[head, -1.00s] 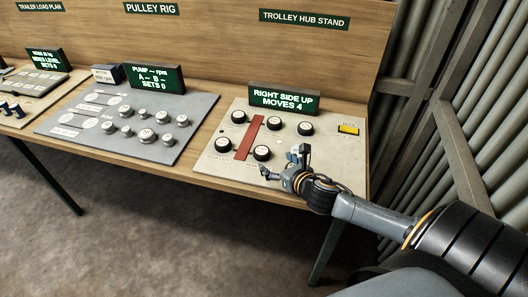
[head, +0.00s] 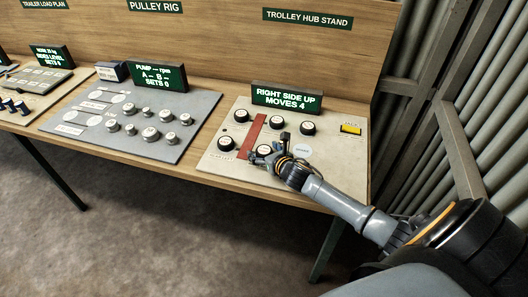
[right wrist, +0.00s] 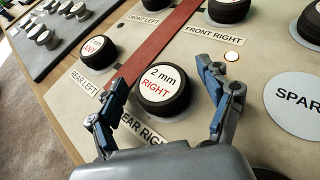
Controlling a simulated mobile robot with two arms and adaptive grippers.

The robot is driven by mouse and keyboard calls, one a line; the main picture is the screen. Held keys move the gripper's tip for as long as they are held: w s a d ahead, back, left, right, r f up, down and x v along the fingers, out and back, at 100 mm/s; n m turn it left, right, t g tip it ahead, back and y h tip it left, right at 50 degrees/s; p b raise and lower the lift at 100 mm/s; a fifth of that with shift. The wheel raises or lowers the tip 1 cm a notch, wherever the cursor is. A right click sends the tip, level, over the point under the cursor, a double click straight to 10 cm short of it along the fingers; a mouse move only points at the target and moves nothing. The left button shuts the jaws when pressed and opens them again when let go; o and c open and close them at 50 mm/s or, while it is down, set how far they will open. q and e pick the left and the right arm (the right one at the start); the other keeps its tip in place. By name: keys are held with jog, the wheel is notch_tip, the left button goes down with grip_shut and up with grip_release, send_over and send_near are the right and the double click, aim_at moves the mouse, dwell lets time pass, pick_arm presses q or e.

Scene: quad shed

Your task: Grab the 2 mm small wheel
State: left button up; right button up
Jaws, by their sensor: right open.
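The 2 mm wheel (right wrist: 160,94) is a short black cylinder with a white top reading "2 mm RIGHT". It sits on the rear right place of the trolley hub board; in the head view it is beside the red strip (head: 250,137). My right gripper (right wrist: 161,78) is open, with one finger on each side of this wheel in the right wrist view. The fingers look apart from its sides, though their height over the board is hard to tell. In the head view my right gripper (head: 259,156) partly covers the wheel. My left gripper is not in view.
The rear left wheel (right wrist: 96,51) stands close by, across the red strip. Front left and front right wheels stand further back. An empty white "SPARE" disc (right wrist: 297,102) lies to the right. A sign (head: 287,97) reads "RIGHT SIDE UP MOVES 4".

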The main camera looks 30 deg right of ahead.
jog(key=c, duration=1.3)
jog(key=shift+r, duration=0.1)
